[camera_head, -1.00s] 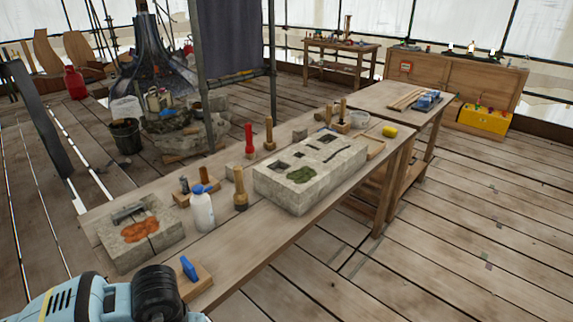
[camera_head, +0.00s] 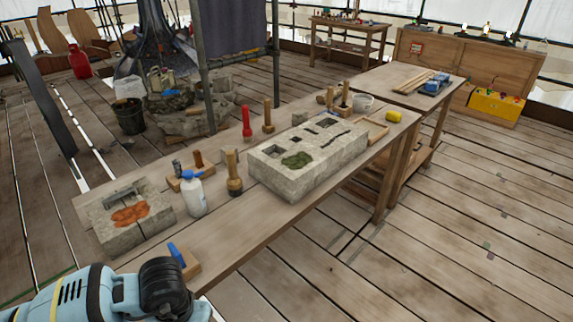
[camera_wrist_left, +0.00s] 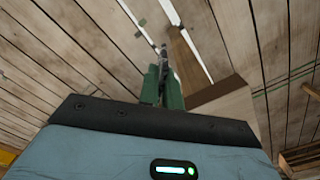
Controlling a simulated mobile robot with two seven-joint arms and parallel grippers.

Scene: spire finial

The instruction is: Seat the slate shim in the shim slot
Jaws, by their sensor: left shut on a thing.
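The pale stone block (camera_head: 283,188) stands on the long bench, with several recesses in its top. A narrow dark slot (camera_head: 338,142) near its right end looks like the shim slot. In the left wrist view my left gripper (camera_wrist_left: 163,85) has its green fingers shut on a thin dark grey piece (camera_wrist_left: 164,55), apparently the slate shim. It is seen nearly edge-on and mostly hidden by the fingers. It is held over the floor and a wooden edge, apart from the block. In the head view only part of my left arm shows, at bottom left. My right gripper is out of view.
On the bench, a white bottle (camera_head: 194,197), a wooden mallet (camera_head: 234,175) and a red-handled tool (camera_head: 246,122) stand around the block. A second stone block (camera_head: 130,212) with an orange patch is at left. A blue-handled brush (camera_head: 180,258) lies near the front edge. Floor at right is clear.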

